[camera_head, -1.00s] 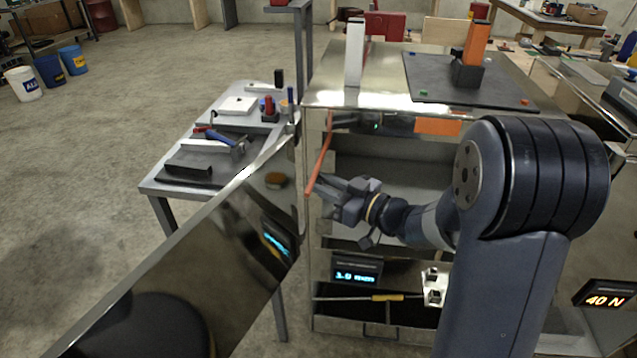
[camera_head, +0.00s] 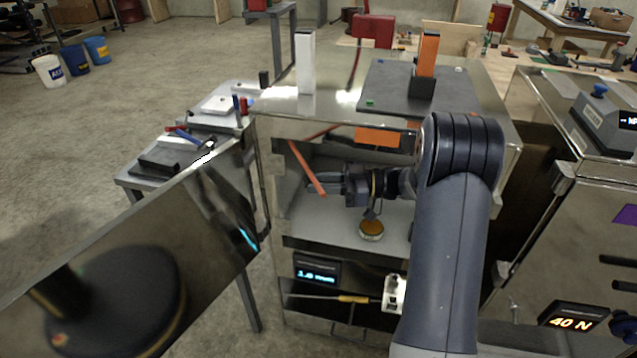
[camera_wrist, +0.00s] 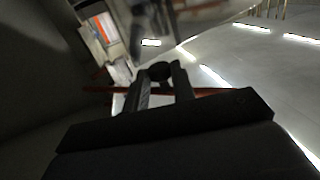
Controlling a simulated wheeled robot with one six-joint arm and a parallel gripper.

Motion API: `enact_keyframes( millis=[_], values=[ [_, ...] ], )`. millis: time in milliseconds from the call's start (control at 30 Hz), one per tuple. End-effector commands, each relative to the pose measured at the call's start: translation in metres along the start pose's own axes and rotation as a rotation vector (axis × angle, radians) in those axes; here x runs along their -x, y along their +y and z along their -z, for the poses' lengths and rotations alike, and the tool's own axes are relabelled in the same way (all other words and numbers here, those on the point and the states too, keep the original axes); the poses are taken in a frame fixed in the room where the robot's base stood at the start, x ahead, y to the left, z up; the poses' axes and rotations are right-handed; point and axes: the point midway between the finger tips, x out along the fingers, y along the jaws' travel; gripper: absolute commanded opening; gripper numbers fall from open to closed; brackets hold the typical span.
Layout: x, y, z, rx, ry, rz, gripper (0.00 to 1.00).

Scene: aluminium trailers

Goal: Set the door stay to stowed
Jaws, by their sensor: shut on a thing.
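The door stay, a thin orange-red rod (camera_head: 306,167), slants across the upper left of the open cabinet. My gripper (camera_head: 313,184) is at the rod's lower end, inside the opening, and is shut on it. In the wrist view the rod (camera_wrist: 214,91) runs sideways past my fingers (camera_wrist: 157,88). A second orange line (camera_head: 318,133) shows above it under the cabinet top; I cannot tell whether it is a reflection. The mirror-like door (camera_head: 185,225) stands open at the left. The rod's upper fixing is unclear.
The metal cabinet (camera_head: 285,108) has a white post (camera_head: 305,65) and a dark plate (camera_head: 385,98) on top. A round orange-topped item (camera_head: 371,230) is below my wrist. A tool table (camera_head: 135,181) stands behind the door.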

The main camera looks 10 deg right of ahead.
Motion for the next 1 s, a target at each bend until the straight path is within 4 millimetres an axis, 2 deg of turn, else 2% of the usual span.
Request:
enact_keyframes(
  millis=[533, 567, 633, 867, 1000],
  values=[
    [-0.0010, 0.0010, 0.0004, 0.001, 0.000, 0.023, 0.00],
    [-0.0010, 0.0010, 0.0004, 0.001, 0.000, 0.023, 0.26],
    [-0.0010, 0.0010, 0.0004, 0.001, 0.000, 0.023, 0.32],
    [-0.0005, 0.0012, 0.0003, 0.001, 0.000, 0.022, 0.33],
    [0.0079, 0.0019, -0.0006, 0.001, 0.000, 0.019, 0.33]
  ],
)
